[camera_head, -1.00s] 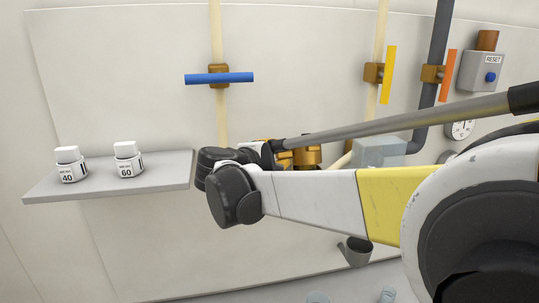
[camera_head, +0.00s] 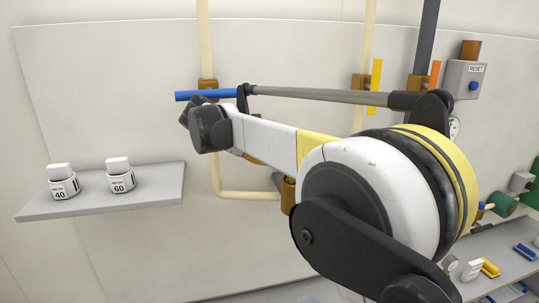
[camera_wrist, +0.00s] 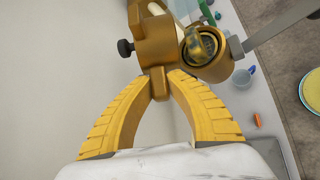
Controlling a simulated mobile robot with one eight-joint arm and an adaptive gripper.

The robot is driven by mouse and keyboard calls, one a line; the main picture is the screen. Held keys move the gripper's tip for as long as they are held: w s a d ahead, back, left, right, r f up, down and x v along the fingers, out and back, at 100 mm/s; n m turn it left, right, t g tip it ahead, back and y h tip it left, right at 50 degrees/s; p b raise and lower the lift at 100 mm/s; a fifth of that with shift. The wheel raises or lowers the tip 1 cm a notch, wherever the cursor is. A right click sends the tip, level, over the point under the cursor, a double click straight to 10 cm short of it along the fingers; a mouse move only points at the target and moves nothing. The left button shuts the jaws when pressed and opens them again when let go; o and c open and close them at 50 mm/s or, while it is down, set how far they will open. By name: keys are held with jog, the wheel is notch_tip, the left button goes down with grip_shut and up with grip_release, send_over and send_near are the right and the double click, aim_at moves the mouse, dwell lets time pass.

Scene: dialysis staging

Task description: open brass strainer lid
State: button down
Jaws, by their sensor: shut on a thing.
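The brass strainer (camera_wrist: 212,68) is at the upper middle of the wrist view. Its round body is uncovered, with a dark ring and a brass piece showing inside its mouth. The brass strainer lid (camera_wrist: 152,38), a blocky part with a black knob at its left, stands beside that mouth. My gripper (camera_wrist: 158,84) has its two yellow fingers shut on a brass tab at the lid's lower end. In the head view the strainer (camera_head: 288,195) shows only in part behind my arm, and my gripper is hidden there.
A shelf (camera_head: 95,205) at left holds two white bottles, marked 40 (camera_head: 63,182) and 60 (camera_head: 120,175). A blue handle (camera_head: 205,94), a yellow handle (camera_head: 375,85) and a reset box (camera_head: 468,80) are on the wall. A bench with small items lies at lower right.

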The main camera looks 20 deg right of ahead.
dwell(0.4)
jog(key=c, duration=1.3)
grip_release()
jog(key=shift+w+d+f, duration=0.1)
jog(key=shift+w, duration=0.05)
jog(key=v, duration=1.2)
